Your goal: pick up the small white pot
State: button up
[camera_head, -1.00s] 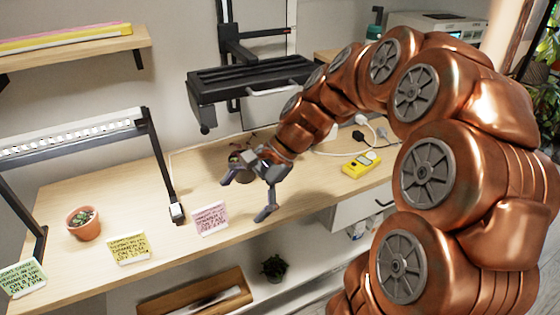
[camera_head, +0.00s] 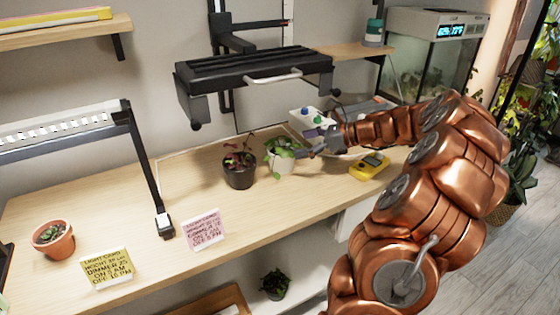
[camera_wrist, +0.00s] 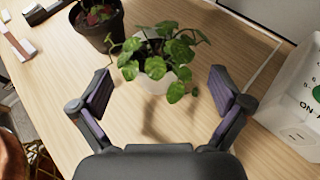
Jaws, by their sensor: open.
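The small white pot (camera_head: 281,163) with a leafy green plant stands upright on the wooden bench, just right of a dark pot. In the wrist view the white pot (camera_wrist: 153,83) lies ahead of my gripper (camera_wrist: 164,88), roughly centred between the two spread fingers. Its leaves cover most of its rim. The fingers look apart from the pot, with bare wood on both sides of it. In the head view my gripper (camera_head: 310,150) is at the right of the white pot, and its fingers are partly hidden by leaves and hard to make out.
The dark pot (camera_head: 239,172) with a reddish plant stands close on the left. A white control box (camera_wrist: 296,105) is close on the right in the wrist view. A yellow meter (camera_head: 370,166) lies on the bench. A black lamp (camera_head: 250,78) hangs above.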

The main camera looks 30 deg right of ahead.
aim_at(273, 151)
jog(key=x, duration=0.6)
jog(key=shift+a+f+b, duration=0.2)
jog(key=shift+a+b, duration=0.1)
jog(key=shift+a, duration=0.05)
jog(key=c, duration=1.3)
jog(key=shift+o, duration=0.2)
jog(key=shift+r, duration=0.1)
